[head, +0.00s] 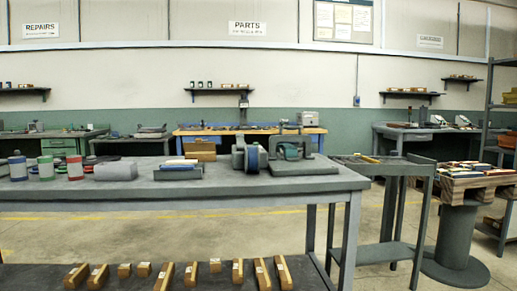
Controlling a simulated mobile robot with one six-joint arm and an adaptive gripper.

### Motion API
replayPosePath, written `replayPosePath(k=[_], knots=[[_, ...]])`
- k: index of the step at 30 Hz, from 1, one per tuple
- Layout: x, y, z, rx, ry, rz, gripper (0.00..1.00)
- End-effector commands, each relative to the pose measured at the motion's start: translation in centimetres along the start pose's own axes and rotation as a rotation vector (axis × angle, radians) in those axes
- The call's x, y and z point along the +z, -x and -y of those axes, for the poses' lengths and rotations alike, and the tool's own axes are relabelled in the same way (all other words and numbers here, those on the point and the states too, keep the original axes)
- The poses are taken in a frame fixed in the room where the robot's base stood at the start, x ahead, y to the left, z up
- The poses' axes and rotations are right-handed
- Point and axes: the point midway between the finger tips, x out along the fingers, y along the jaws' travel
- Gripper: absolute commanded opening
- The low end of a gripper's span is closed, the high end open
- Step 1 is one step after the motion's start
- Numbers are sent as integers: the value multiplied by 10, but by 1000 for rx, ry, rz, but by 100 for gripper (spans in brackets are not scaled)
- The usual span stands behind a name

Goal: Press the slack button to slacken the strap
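No slack button or strap can be made out at this distance. On the grey workbench (120,193) a machine with a dark blue wheel (252,158) stands right of centre. Just right of it a grey machine on a flat base (303,165) holds a rounded teal part (289,151). Any small controls on these machines are too small to tell. My gripper is not in view.
A grey cart (400,165) and a round pedestal (455,240) stand right. Floor shows between them.

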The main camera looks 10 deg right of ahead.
Motion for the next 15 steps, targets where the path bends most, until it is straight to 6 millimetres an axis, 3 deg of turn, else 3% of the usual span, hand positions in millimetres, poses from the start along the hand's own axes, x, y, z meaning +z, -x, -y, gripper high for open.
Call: replayPosePath(k=[11,12,15], knots=[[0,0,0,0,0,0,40],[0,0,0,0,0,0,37],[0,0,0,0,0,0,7]])
